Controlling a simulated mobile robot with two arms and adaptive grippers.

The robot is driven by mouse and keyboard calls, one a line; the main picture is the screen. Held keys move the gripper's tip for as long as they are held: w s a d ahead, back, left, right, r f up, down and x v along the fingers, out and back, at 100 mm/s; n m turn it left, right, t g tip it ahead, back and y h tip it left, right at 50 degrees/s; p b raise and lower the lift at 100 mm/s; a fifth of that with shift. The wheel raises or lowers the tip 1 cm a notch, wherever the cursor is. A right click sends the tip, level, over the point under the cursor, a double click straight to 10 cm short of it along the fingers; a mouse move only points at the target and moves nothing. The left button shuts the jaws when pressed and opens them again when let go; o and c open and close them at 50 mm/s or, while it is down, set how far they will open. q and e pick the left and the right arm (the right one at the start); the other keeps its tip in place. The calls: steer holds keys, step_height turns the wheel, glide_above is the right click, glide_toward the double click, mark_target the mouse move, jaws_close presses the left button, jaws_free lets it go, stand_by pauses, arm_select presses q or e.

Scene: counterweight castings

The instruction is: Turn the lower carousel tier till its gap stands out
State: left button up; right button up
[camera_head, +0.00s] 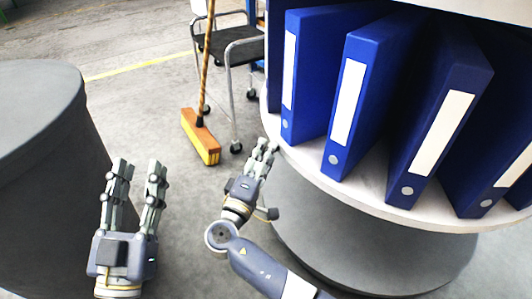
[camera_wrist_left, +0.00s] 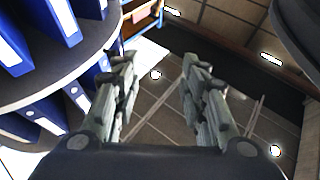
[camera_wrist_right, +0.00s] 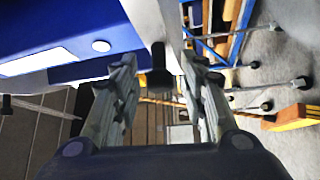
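The lower carousel tier (camera_head: 372,192) is a round white shelf at the right of the head view, with several upright blue binders (camera_head: 350,92) on it. No clear empty gap shows among the binders in view. My right gripper (camera_head: 266,146) is at the tier's left edge. In the right wrist view its fingers (camera_wrist_right: 159,70) are apart, with a dark peg (camera_wrist_right: 159,58) and the pale shelf edge (camera_wrist_right: 154,22) beyond and between them. Whether they touch is unclear. My left gripper (camera_head: 136,168) is open and empty, away from the carousel.
A dark grey round-topped body (camera_head: 38,95) stands at the left. A broom (camera_head: 200,137) and a black chair (camera_head: 236,44) stand behind my right gripper. A grey round base (camera_head: 350,248) is under the tier. The floor between is clear.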

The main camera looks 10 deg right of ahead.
steer(key=shift+x, duration=0.9)
jaws_close()
steer(key=shift+s, duration=0.1)
